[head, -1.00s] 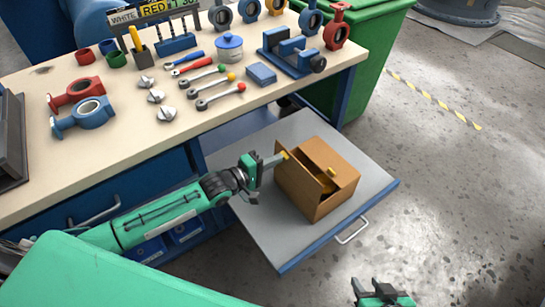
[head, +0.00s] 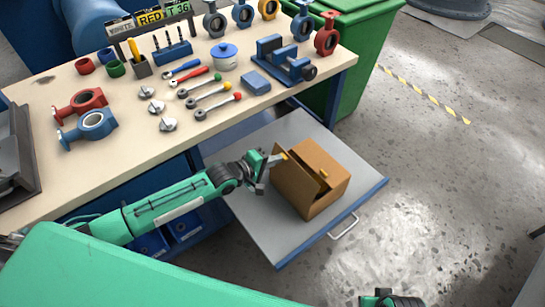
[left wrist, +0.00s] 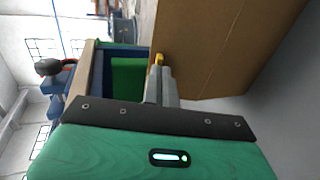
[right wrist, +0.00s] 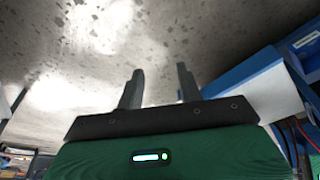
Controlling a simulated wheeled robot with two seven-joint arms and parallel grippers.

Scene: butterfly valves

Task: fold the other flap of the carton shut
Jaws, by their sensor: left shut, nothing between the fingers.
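The brown carton (head: 328,165) stands on the pulled-out grey shelf. Its right flap lies across the top with a small yellow tab (head: 324,174). Its left flap (head: 293,184) stands up and tilted, leaving a dark gap beside the right one. My left gripper (head: 276,158) is shut and empty, its tips at the upper edge of the left flap, by a yellow tab. The left wrist view shows the shut fingers (left wrist: 162,82) beside the brown board (left wrist: 215,45); whether they touch it I cannot tell. My right gripper (right wrist: 160,85) is open and empty, over the floor.
The grey shelf (head: 257,222) has a front handle (head: 344,228). Above it, the workbench (head: 95,160) carries valves, wrenches, a vise (head: 285,62) and a blue-lidded pot (head: 224,57). A green bin (head: 360,60) stands behind.

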